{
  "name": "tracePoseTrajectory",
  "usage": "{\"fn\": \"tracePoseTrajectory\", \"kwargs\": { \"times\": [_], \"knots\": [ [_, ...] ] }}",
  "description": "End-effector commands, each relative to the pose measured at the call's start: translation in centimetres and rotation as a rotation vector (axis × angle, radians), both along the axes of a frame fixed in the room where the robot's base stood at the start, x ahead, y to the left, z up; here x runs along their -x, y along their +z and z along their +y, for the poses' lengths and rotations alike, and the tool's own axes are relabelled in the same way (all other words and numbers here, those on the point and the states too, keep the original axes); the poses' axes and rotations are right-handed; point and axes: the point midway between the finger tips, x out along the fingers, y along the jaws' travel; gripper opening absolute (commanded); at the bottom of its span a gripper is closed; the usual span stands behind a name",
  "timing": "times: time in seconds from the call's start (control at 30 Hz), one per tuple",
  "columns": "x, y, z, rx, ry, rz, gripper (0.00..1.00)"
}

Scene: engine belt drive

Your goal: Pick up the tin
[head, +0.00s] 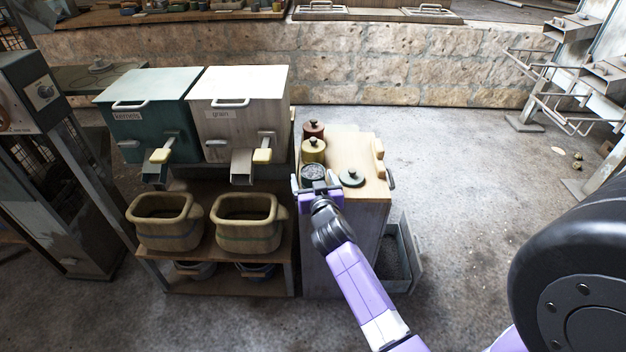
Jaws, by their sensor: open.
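On the wooden-topped cabinet stand a red lidded tin (313,129), a yellow lidded tin (313,149) and, nearest me, an open tin (313,171) with dark grey contents. A round green lid with a knob (352,178) lies flat to the right of the open tin. My gripper (316,181) is open at the open tin, one finger to its left and one to its right. Its wrist hides the near side and lower part of that tin. I cannot tell whether the fingers touch it.
The cabinet top (350,147) is clear toward the back. A green bin (150,90) and a grey bin (238,100) with spouts stand left, above two baskets (165,222). An open drawer (407,255) sticks out at the cabinet's right. Floor (465,170) is open at right.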

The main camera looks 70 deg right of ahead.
Motion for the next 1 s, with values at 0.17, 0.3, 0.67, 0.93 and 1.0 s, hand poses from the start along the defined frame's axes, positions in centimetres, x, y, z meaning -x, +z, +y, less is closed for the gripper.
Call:
{"fn": "tracePoseTrajectory", "kwargs": {
  "times": [0.17, 0.3, 0.67, 0.93, 1.0],
  "knots": [
    [-0.15, -0.02, -0.23, 0.000, 0.000, 0.000, 0.86],
    [-0.14, -0.03, -0.19, 0.000, 0.000, 0.000, 0.76],
    [-0.14, -0.05, -0.17, 0.000, 0.001, 0.000, 0.07],
    [-0.16, 0.20, -0.17, 0.002, 0.001, -0.001, 0.07],
    [-0.17, 0.51, -0.18, 0.001, 0.001, -0.002, 0.07]
  ]
}}
